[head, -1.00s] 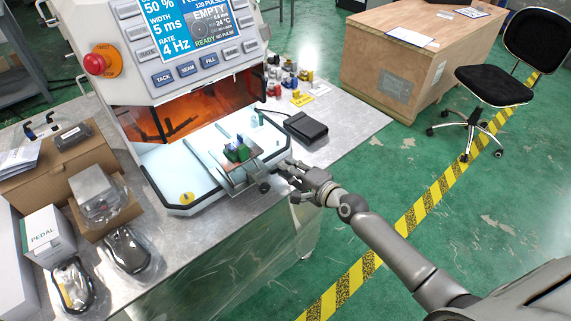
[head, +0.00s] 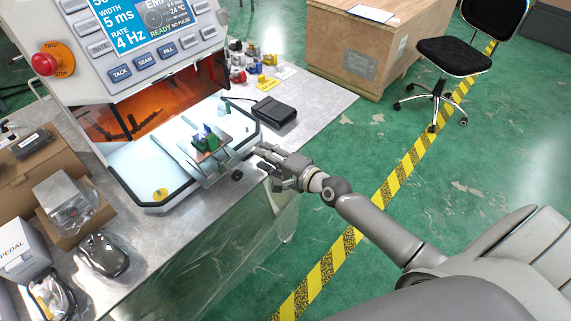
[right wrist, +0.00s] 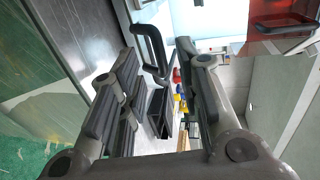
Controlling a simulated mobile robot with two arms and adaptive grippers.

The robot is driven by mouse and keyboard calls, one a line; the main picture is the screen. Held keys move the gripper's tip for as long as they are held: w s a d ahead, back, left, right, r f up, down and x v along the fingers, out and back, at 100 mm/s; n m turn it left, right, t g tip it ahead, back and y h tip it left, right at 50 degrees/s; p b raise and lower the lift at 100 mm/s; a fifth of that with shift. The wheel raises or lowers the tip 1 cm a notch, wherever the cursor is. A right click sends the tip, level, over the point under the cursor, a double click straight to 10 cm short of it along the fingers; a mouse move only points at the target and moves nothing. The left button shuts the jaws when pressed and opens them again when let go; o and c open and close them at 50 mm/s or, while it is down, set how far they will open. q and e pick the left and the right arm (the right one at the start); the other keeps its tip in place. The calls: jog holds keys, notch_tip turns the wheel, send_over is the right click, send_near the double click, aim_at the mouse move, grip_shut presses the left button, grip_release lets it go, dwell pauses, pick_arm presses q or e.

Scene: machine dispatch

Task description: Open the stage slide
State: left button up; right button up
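The stage slide (head: 212,165) is a grey metal plate on rails across the white bed (head: 134,168) of the bench machine. A small green and blue part (head: 206,140) sits on it. A dark round knob (head: 237,175) is at its front end. My right gripper (head: 267,164) is just right of the slide's front end, beyond the bed's black rim. In the right wrist view its fingers (right wrist: 160,75) are apart with nothing clearly held between them. Whether the gripper touches the slide cannot be told. My left gripper is out of view.
The machine's panel has a red stop button (head: 45,62). A black box (head: 274,111) and several small coloured parts (head: 254,66) lie right of the machine. Boxes and packaged items (head: 70,205) crowd the bench's left. The floor beyond the bench's front edge is clear.

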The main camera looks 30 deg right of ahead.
jog(key=v, duration=0.9)
jog(key=shift+s+r, duration=0.15)
jog(key=shift+s, duration=0.05)
jog(key=s+d+f+n+g+h, duration=0.1)
jog(key=s+d+f+n+g, duration=0.15)
jog(key=f, duration=0.75)
jog(key=s+d+f+n+g+h, duration=0.15)
jog(key=s+f, duration=0.25)
jog(key=f, duration=0.5)
jog(key=s+d+f+n+g+h, duration=0.15)
jog(key=s+f, duration=0.25)
jog(key=f, duration=0.6)
jog(key=s+a+f+n+g, duration=0.2)
jog(key=s+f, duration=0.4)
jog(key=s, duration=0.4)
jog(key=s+a+f+n+g+h, duration=0.1)
jog(key=s+a+f+n+g, duration=0.2)
jog(key=s, duration=0.7)
jog(key=s+a+f+n+g, duration=0.3)
jog(key=s+f+n, duration=0.3)
jog(key=s+f, duration=0.4)
jog(key=shift+s+f, duration=0.3)
jog(key=shift+f, duration=0.4)
